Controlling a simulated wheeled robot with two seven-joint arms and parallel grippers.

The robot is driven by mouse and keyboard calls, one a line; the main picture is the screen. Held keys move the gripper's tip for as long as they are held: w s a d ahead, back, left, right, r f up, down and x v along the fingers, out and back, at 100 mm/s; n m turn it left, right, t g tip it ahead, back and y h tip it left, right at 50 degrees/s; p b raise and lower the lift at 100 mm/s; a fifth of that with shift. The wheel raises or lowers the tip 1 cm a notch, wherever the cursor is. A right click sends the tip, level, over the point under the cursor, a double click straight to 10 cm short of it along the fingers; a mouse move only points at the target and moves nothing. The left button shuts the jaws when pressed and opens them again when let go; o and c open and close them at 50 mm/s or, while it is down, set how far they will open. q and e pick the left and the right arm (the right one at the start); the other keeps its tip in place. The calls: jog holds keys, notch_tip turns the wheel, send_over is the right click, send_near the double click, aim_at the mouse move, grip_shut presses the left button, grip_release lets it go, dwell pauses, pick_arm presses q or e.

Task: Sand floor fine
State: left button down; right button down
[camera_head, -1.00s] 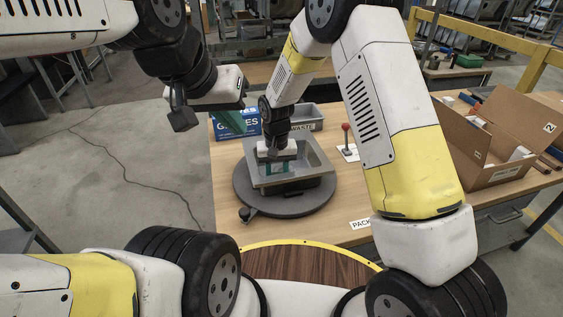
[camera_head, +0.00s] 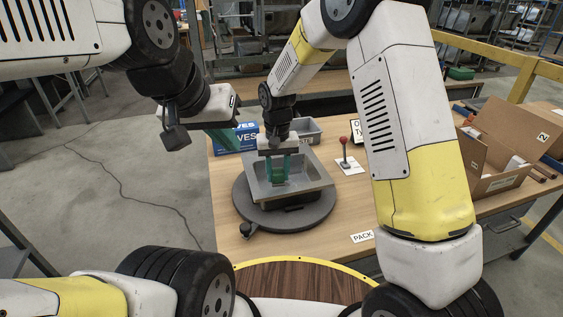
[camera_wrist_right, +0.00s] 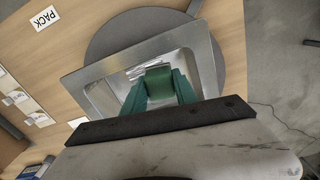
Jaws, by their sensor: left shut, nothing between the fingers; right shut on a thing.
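The grey metal sink basin (camera_head: 318,176) sits tilted on a dark round turntable (camera_head: 244,200) on the wooden bench. It also shows in the right wrist view (camera_wrist_right: 88,75). My right gripper (camera_head: 278,166) is over the basin, its teal fingers shut on a green sanding block (camera_head: 278,177). In the right wrist view the block (camera_wrist_right: 160,78) is between the fingertips, over the basin floor with its pale streaks. I cannot tell whether the block touches the floor. My left gripper (camera_head: 226,135) is shut and empty, left of the basin, in front of the gloves box.
A blue gloves box (camera_head: 247,136) and a grey waste bin (camera_head: 306,133) stand behind the basin. A red-knobbed lever (camera_head: 344,150) stands to the right. An open cardboard box (camera_head: 500,165) is at the far right. A PACK label (camera_head: 362,237) lies on clear bench.

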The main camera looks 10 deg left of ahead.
dwell(0.3)
notch_tip(320, 180, up, 13)
jog(key=n, duration=0.2)
jog(key=shift+f, duration=2.2)
